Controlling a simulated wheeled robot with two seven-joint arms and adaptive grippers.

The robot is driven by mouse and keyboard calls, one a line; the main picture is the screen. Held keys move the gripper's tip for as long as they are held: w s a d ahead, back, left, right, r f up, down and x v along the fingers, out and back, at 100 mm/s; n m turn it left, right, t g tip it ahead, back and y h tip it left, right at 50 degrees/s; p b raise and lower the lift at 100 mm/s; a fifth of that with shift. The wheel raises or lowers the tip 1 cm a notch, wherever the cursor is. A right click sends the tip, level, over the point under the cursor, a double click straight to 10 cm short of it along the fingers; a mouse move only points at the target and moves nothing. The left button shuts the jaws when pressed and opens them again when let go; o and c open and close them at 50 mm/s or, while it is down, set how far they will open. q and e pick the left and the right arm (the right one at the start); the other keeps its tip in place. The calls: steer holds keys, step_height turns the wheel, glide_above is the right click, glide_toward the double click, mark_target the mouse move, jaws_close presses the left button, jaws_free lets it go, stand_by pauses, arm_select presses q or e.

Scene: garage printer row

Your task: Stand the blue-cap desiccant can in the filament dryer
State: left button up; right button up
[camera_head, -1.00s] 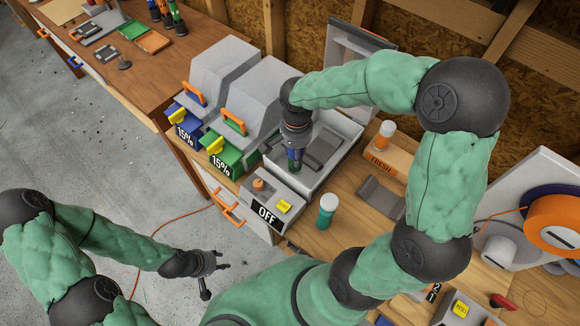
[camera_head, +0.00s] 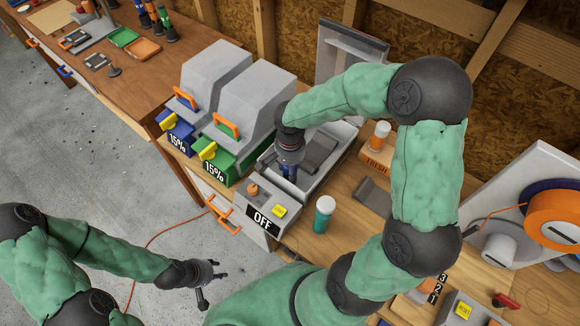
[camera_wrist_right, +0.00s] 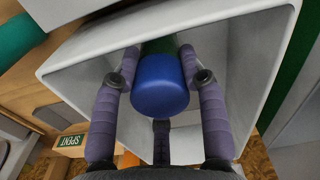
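The filament dryer is an open grey box (camera_head: 340,155) with its lid (camera_head: 345,55) raised behind and an OFF panel (camera_head: 263,220) in front. My right gripper (camera_head: 289,172) reaches down into the box. The right wrist view shows its fingers on both sides of the desiccant can with a blue cap (camera_wrist_right: 160,88), apparently gripping its green body. The can is within the box's walls. Whether its base touches the floor is hidden. My left gripper (camera_head: 218,277) is empty and open, low over the concrete floor, away from the bench.
A teal can with a white cap (camera_head: 324,214) stands on the bench right of the OFF panel. Two closed grey dryers (camera_head: 245,105) marked 15% stand left. A spool (camera_head: 555,220) is at right.

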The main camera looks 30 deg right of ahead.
steer(key=o, duration=0.4)
steer(key=shift+r, duration=0.15)
step_height(320, 180, up, 12)
steer(key=p, duration=0.3)
